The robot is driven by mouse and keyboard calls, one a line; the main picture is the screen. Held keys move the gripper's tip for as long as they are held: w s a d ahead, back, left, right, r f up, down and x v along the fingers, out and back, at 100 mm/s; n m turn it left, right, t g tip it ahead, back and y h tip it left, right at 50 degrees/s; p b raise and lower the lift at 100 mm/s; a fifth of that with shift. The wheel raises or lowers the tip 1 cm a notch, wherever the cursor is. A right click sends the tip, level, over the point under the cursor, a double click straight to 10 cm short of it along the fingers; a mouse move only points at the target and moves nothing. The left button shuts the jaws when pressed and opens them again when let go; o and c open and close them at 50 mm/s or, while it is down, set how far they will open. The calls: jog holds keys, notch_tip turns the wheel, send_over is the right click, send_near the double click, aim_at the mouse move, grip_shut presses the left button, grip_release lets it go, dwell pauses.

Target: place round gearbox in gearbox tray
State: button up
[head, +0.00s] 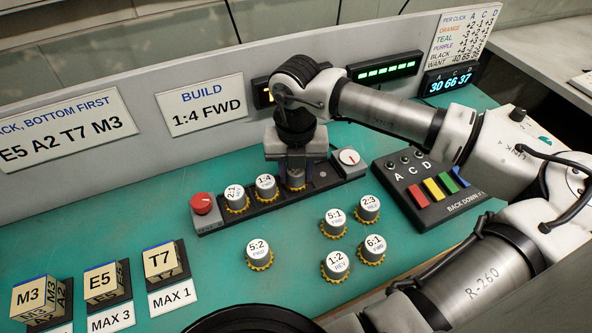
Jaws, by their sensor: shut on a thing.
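My gripper (296,174) points down over the right part of a dark strip-shaped tray (324,182) on the green bench. It is shut on a round gearbox (296,185) with a yellow toothed base. The gripper covers the gearbox's top, so its label is hidden. I cannot tell whether its base touches the tray. Two white-topped round gearboxes stand upright in the tray to the left, one with an unclear label (235,196) and one marked 1:4 (266,186).
A red button (202,203) and a dial (348,158) flank the tray. Several loose gearboxes stand in front, including 5:2 (259,251) and 5:1 (334,221). A coloured-key box (434,188) is at right; lettered blocks (104,281) are front left. A sign reads 1:4 FWD (201,111).

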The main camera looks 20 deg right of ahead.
jog(key=shift+f, duration=0.15)
jog(key=o, duration=1)
jog(key=shift+r, duration=0.3)
notch_tip(320, 180, up, 12)
jog(key=shift+f+b, duration=0.1)
jog(key=shift+b, duration=0.5)
